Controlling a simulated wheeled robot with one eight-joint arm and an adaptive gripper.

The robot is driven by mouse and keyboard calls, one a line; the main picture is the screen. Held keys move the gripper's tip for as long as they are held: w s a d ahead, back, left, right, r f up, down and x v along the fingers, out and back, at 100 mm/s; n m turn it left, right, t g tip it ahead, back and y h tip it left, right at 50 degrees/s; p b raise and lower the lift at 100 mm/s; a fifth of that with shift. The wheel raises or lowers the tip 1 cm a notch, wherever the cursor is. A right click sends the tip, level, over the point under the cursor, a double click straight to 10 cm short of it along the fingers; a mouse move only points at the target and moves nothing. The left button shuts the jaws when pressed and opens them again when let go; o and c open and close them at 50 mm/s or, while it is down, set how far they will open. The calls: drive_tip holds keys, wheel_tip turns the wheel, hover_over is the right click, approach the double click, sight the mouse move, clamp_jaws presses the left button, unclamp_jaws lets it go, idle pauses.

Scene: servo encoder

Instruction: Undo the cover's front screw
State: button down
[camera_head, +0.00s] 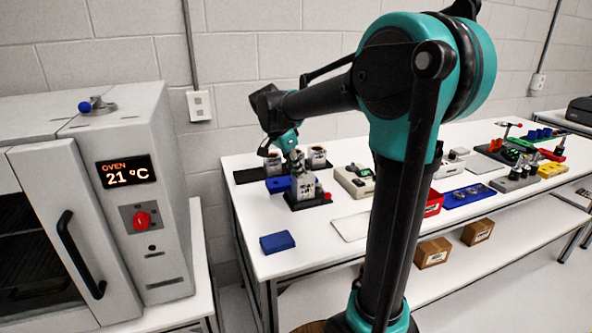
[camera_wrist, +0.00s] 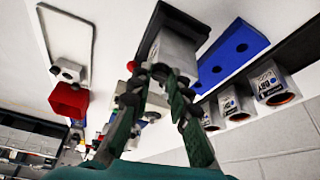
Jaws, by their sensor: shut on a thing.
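A grey servo unit (camera_head: 303,187) stands on a black base on the white bench, with a red knob (camera_head: 327,196) beside it. My gripper (camera_head: 291,146) points down at its top, where the cover is. In the wrist view the dark green fingers of my gripper (camera_wrist: 165,76) close in at the end of the grey housing (camera_wrist: 173,50), whose black base (camera_wrist: 200,20) shows behind. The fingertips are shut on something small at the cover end. The fingers hide it, and I cannot make out the front screw itself.
Several similar grey units (camera_head: 317,156) stand behind, by a blue holed block (camera_head: 279,184). A blue box (camera_head: 277,242) lies at the front left. A pale device (camera_head: 354,181) stands to the right. The oven (camera_head: 128,172) is at far left. Bare bench lies around the blue box.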

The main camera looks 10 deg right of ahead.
drive_tip(key=shift+s+d+n+t+y, duration=0.1)
drive_tip(key=shift+d+n+t+y, duration=0.55)
drive_tip(key=shift+n, duration=2.3)
drive_tip(key=shift+s+a+n+t+y, duration=0.15)
drive_tip(key=shift+n+y, duration=1.15)
drive_tip(key=shift+n, duration=1.7)
drive_tip(key=shift+s+d+n+t+y, duration=0.1)
drive_tip(key=shift+d+n+t+y, duration=0.55)
drive_tip(key=shift+n, duration=2.3)
drive_tip(key=shift+a+n+g+y, duration=0.3)
drive_tip(key=shift+a+g+y, duration=0.05)
drive_tip(key=shift+y, duration=0.05)
drive_tip(key=c, duration=1.4)
unclamp_jaws()
